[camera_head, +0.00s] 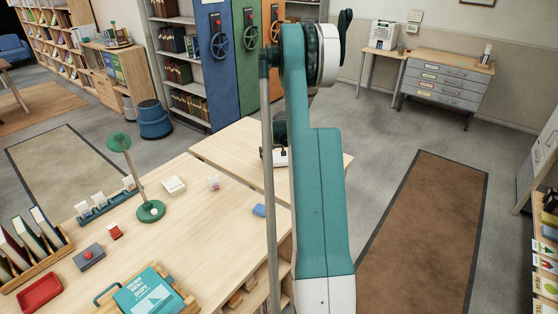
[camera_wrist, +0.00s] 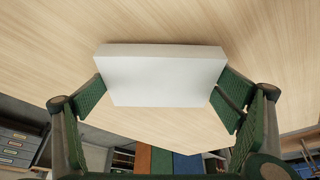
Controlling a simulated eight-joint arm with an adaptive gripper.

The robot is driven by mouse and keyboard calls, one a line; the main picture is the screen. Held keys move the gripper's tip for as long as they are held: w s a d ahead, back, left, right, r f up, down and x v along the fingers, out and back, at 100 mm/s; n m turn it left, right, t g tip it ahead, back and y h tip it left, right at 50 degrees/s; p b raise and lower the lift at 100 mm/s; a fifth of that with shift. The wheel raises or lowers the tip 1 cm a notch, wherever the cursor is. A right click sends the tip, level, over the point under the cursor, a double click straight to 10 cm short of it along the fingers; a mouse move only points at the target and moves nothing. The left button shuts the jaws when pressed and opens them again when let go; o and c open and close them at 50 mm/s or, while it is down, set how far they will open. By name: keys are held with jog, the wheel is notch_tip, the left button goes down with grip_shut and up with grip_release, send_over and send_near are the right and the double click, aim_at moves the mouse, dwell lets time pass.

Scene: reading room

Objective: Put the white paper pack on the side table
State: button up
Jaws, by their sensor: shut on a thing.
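The white paper pack (camera_wrist: 165,80) is a flat white block between the green fingers of my gripper (camera_wrist: 161,92) in the wrist view. The fingers press on its two short ends. Pale wood fills the view behind the pack; I cannot tell whether the pack touches it. In the head view, a bit of the white pack (camera_head: 281,160) shows beside my arm, over the light-wood side table (camera_head: 232,146) that adjoins the desk. My arm hides most of the gripper and part of that table.
The desk (camera_head: 190,222) holds a green lamp (camera_head: 150,210), a white box (camera_head: 173,186), a blue item (camera_head: 259,210), a red tray (camera_head: 40,292) and a teal book (camera_head: 150,296). Shelving (camera_head: 180,60) stands behind the side table. The visible left part of the side table is bare.

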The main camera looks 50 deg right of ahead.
jog(key=shift+f, duration=0.35)
jog(key=shift+f, duration=0.15)
jog(key=o, duration=0.9)
jog(key=shift+r, duration=0.25)
jog(key=p+v, duration=0.1)
jog(key=v, duration=1.1)
jog(key=shift+f, duration=0.1)
